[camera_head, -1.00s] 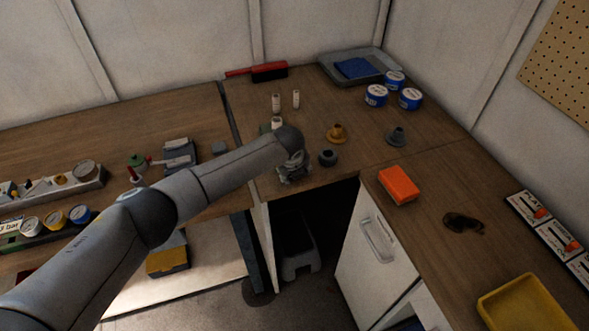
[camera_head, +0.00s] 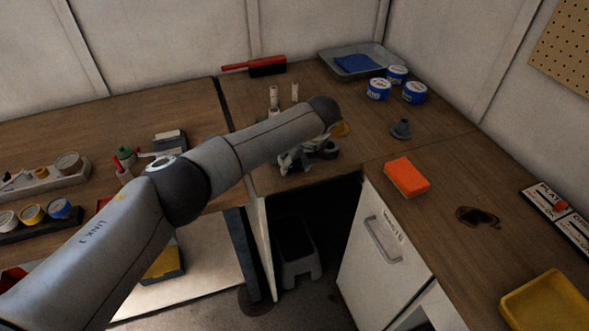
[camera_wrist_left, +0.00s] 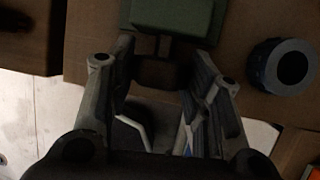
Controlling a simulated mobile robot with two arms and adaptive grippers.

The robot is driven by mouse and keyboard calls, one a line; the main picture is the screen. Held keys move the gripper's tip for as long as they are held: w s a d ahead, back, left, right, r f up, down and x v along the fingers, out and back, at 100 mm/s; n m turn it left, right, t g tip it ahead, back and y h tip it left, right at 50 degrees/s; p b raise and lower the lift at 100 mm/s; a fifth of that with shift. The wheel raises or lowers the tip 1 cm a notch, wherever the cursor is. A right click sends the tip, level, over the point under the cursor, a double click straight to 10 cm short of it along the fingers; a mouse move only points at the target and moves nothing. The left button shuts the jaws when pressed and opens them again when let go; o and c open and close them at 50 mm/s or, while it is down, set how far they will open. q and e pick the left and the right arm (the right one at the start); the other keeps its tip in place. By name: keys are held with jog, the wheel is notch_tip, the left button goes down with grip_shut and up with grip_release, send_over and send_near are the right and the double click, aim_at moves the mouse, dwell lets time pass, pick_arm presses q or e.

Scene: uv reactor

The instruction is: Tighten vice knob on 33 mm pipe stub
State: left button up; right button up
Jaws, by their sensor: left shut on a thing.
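A green vice body (camera_wrist_left: 175,16) shows at the top of the left wrist view. A dark knob-like part (camera_wrist_left: 159,72) lies below it, between the fingers of my left gripper (camera_wrist_left: 162,88). The left gripper is shut on this part. In the head view the left gripper (camera_head: 294,160) is at the front edge of the bench, and my arm hides the vice there. Two slim pale cylinders, possibly pipe stubs (camera_head: 274,96), stand behind the arm. I cannot see a stub in the vice jaws. My right gripper is not in view.
A dark ring (camera_head: 329,149) lies right of the left gripper; it also shows in the left wrist view (camera_wrist_left: 282,67).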

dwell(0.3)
pick_arm(q)
jog(key=o, duration=1)
jog(key=shift+r, duration=0.1)
jog(key=v, duration=1.2)
jog(key=shift+d, duration=0.25)
jog(key=shift+w, duration=0.1)
